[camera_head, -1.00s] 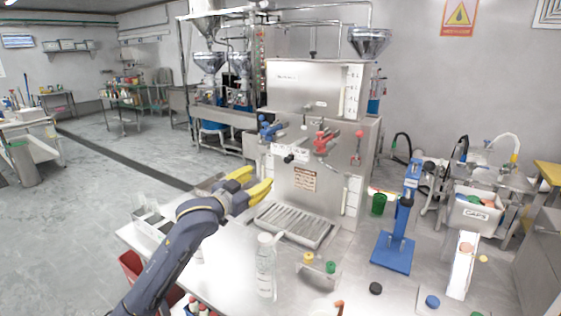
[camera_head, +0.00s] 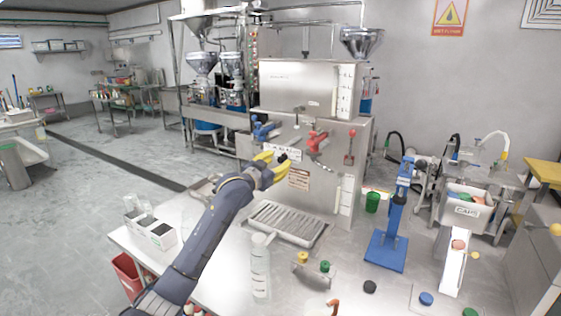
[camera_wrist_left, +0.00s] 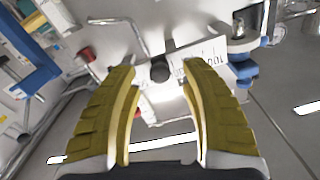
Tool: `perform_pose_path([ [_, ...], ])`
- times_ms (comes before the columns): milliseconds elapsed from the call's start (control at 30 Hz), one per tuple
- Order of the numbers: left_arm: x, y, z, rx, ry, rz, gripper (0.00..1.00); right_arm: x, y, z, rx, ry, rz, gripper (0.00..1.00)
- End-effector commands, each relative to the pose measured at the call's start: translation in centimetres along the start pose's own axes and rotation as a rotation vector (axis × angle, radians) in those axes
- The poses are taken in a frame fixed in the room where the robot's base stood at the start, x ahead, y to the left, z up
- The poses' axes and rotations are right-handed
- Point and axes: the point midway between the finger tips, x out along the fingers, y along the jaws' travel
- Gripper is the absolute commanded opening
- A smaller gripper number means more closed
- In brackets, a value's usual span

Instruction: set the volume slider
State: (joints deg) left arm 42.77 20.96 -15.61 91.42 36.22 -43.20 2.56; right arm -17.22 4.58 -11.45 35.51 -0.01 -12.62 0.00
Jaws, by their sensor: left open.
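The volume slider is a dark knob (camera_head: 282,158) on a white scale plate (camera_head: 296,154) on the front of the steel machine (camera_head: 300,110). My left gripper (camera_head: 279,166) is open, its yellow fingers at the plate around or just in front of the knob. In the left wrist view the black knob (camera_wrist_left: 160,71) lies between the open fingertips (camera_wrist_left: 158,66), with a gap on each side. The scale plate (camera_wrist_left: 205,58) with printed marks shows behind it. I cannot tell the exact depth between fingertips and knob. My right gripper is not in view.
A blue valve (camera_head: 262,130) and a red valve (camera_head: 316,141) sit above the plate. A drip tray (camera_head: 285,222) lies below. A clear bottle (camera_head: 260,268), a blue capping stand (camera_head: 386,250) and small caps stand on the table. A box (camera_head: 160,236) stands at the left.

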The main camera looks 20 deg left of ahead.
Motion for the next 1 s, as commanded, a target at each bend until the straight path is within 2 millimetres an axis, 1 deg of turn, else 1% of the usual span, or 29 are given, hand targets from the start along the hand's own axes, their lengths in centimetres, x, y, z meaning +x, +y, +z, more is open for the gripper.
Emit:
perform_pose_path([
  [100,1.0,0.0,-0.1,-0.001,0.001,0.000,0.45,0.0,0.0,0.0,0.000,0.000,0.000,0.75],
  [233,1.6,0.0,0.0,0.000,0.000,0.000,0.45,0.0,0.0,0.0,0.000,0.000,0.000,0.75],
  [400,1.9,0.0,0.0,0.000,0.000,0.000,0.45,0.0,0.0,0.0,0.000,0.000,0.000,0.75],
  [700,2.0,0.0,0.0,0.000,0.000,0.000,0.44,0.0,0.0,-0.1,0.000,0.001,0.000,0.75],
  [1000,1.9,0.0,0.0,0.000,0.000,0.000,0.09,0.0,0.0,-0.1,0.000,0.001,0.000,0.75],
])
